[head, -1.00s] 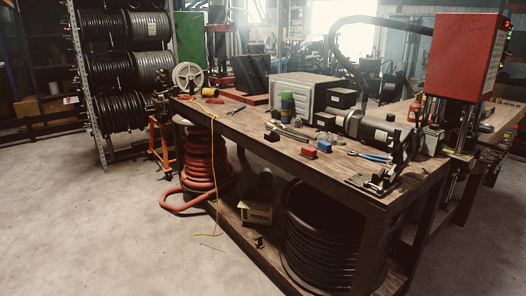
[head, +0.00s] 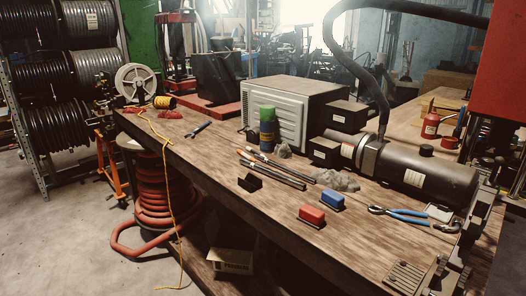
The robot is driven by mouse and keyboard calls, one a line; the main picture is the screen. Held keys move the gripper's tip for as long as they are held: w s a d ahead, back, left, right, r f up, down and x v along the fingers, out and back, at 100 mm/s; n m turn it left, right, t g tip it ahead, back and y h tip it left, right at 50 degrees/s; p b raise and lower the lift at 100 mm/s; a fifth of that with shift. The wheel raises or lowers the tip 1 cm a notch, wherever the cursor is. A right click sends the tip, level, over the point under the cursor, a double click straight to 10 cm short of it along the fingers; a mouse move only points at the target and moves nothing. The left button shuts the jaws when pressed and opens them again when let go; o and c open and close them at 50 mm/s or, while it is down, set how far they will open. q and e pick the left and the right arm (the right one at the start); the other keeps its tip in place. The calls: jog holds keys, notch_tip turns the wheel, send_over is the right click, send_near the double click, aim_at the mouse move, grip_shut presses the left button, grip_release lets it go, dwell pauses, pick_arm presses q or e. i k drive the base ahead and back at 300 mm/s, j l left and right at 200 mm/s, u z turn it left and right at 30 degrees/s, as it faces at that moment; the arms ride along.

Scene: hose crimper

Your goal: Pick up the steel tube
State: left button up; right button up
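Two slim dark rods lie side by side on the wooden workbench (head: 215,185), in front of a green spray can. The nearer rod (head: 272,175) is dark grey and looks like the steel tube. The farther rod (head: 280,166) has an orange-brown part near its left end. I cannot tell for sure which is the tube. Both lie flat and slanted, with nothing on top of them. Neither of my grippers shows in the head view.
A black block (head: 250,182) sits just in front of the rods. The green can (head: 267,130) and grey microwave-like box (head: 290,108) stand behind. Red (head: 311,214) and blue (head: 331,201) blocks, blue-handled pliers (head: 405,215) and a black cylindrical machine (head: 430,176) are to the right.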

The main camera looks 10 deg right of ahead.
aim_at(294, 182)
jog(key=i+z, duration=0.1)
jog(key=i, duration=0.4)
jog(key=i+j+z, duration=0.15)
jog(key=i, duration=0.3)
